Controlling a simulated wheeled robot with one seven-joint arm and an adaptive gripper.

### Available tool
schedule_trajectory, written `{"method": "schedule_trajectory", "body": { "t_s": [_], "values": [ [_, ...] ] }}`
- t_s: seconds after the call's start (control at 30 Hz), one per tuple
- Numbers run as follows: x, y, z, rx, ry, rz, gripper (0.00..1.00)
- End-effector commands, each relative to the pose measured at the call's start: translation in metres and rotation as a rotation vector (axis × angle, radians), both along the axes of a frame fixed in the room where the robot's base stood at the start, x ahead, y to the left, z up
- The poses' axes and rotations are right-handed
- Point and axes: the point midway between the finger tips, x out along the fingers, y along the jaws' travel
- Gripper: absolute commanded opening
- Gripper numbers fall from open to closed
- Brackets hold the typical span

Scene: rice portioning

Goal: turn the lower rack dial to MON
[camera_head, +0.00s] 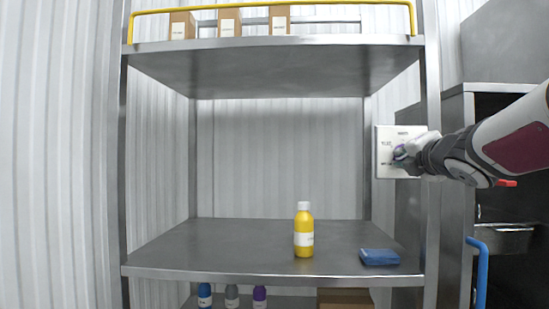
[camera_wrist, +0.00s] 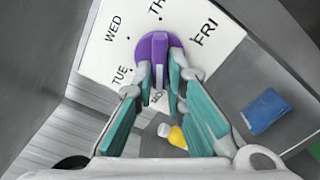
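A white dial panel (camera_head: 383,165) is at the right side of the rack in the head view. In the wrist view the panel (camera_wrist: 100,65) shows WED, TUE, FRI, a partly covered THU at the top and a partly covered MON at the bottom. The purple dial (camera_wrist: 173,43) has a raised ridge running roughly between THU and MON; I cannot tell which end is its pointer. My gripper (camera_wrist: 161,70) has its teal fingers on either side of the ridge, very close to it. Contact is unclear. In the head view my gripper (camera_head: 405,153) largely covers the dial.
A yellow bottle (camera_head: 304,238) and a blue sponge-like block (camera_head: 379,257) are on the middle shelf (camera_head: 220,250). Several small boxes (camera_head: 229,22) stand on the top shelf behind a yellow rail. A rack post (camera_head: 432,110) stands close to my gripper.

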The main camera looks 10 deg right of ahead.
Motion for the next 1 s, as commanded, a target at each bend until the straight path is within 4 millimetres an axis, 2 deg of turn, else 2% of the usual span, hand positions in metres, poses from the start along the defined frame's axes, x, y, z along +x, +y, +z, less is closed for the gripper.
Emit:
{"method": "schedule_trajectory", "body": {
  "t_s": [0.07, 0.47, 0.57, 1.0],
  "values": [
    [0.001, 0.0, -0.001, 0.002, 0.002, 0.001, 0.3],
    [-0.005, 0.001, 0.0, 0.003, -0.002, 0.0, 0.3],
    [-0.017, 0.005, 0.002, 0.003, -0.005, 0.0, 0.3],
    [-0.093, 0.028, 0.001, 0.002, -0.003, 0.002, 0.3]
  ]
}}
